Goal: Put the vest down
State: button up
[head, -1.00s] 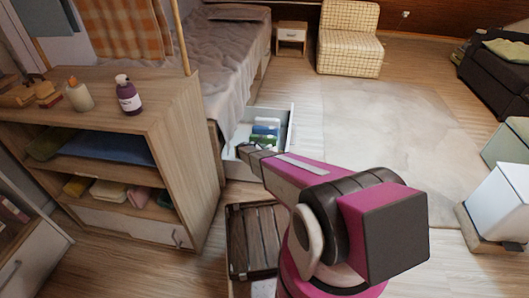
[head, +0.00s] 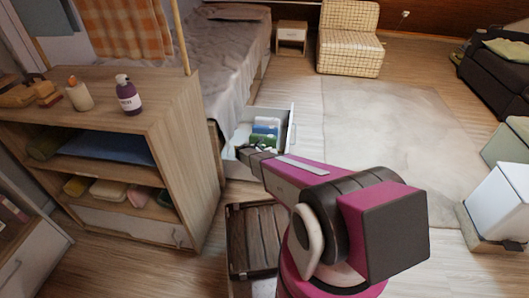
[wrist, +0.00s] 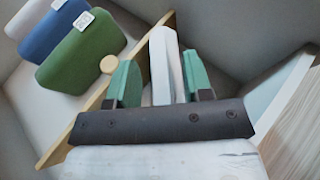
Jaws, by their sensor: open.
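In the wrist view a pale, light grey folded piece (wrist: 165,62), perhaps the vest, stands upright between the two green pads of my gripper (wrist: 163,82). The gripper is open around it, with a narrow gap at the left pad; contact at the right pad is unclear. The piece is in the open drawer, to the right of a wooden divider (wrist: 85,112). Left of the divider stand a green folded piece (wrist: 85,50), a blue one (wrist: 52,32) and a whitish one (wrist: 25,18). In the head view my gripper (head: 246,150) is low at the drawer's (head: 291,125) near side.
The drawer sticks out from under the bed (head: 225,60). A wooden shelf unit (head: 180,110) stands close at left, with bottles on top. A dark slatted crate (head: 238,272) lies on the floor before the drawer. The rug (head: 385,130) at right is clear.

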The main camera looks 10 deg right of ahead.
jog(key=v, duration=1.2)
jog(key=s+d+r+m+g+y, duration=0.2)
jog(key=s+d+r+m+g, duration=0.1)
jog(key=s+d+r+m, duration=0.4)
jog(key=s+d+r+m+g+y, duration=0.25)
jog(key=s+r+m, duration=0.35)
jog(key=s+r, duration=0.4)
jog(key=s+r+m+y, duration=0.7)
jog(key=s+r+m, duration=0.3)
jog(key=s+r, duration=0.3)
jog(key=shift+s+d, duration=0.25)
jog(key=shift+s, duration=0.75)
jog(key=shift+g+y, duration=0.25)
